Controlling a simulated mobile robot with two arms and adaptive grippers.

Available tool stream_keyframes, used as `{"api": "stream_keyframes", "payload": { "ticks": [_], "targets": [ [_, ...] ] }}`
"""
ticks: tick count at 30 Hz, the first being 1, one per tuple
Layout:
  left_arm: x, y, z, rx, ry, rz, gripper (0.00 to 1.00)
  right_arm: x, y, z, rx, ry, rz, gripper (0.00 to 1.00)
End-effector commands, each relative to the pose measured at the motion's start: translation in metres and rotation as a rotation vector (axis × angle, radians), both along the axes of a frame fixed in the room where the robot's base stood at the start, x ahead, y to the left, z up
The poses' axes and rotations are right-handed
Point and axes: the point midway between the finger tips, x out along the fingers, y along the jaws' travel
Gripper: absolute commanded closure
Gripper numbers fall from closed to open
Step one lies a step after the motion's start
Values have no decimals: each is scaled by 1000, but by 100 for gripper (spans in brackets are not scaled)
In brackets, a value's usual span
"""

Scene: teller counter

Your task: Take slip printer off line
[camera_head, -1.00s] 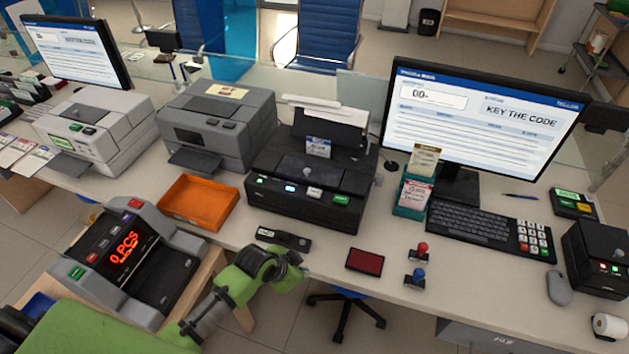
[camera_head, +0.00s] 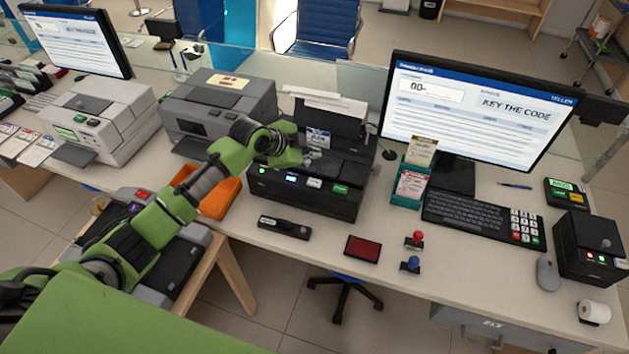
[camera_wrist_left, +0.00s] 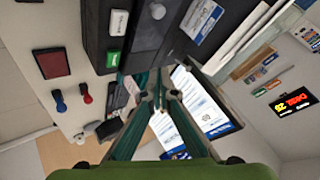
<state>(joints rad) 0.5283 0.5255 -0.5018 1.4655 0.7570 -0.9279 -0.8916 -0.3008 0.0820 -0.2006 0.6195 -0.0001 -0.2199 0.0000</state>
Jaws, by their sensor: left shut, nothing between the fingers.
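The black slip printer (camera_head: 305,198) stands on the counter at the middle of the head view, with paper at its back and a small label on it. Its front has a green light, a lit blue button (camera_head: 291,179), a white button (camera_head: 315,183) and a green button (camera_head: 340,189). My left gripper (camera_head: 308,156) is shut and empty, above the printer's top behind the button row. In the left wrist view, the white button (camera_wrist_left: 118,22) and green button (camera_wrist_left: 113,58) show left of the fingers. Contact with the printer cannot be told. My right gripper is not in view.
A grey printer (camera_head: 215,110) and an orange tray (camera_head: 222,202) are to the left, the tray partly behind my arm. A monitor (camera_head: 480,110) and card holders (camera_head: 411,187) stand to the right. A black handheld device (camera_head: 284,227), red pad (camera_head: 362,248) and stamps lie in front.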

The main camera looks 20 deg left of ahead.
Motion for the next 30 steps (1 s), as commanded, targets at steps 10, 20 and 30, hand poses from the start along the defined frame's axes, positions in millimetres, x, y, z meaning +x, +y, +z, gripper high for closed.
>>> {"api": "stream_keyframes", "payload": {
  "ticks": [10, 20, 30],
  "targets": [
    [-1, 0, -17, -1, 1, 1, 100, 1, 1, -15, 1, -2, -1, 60],
    [-1, 0, -63, -1, 1, 2, 100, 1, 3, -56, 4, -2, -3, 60],
    [0, 0, -89, -1, 0, 1, 100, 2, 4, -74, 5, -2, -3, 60]
  ]
}}
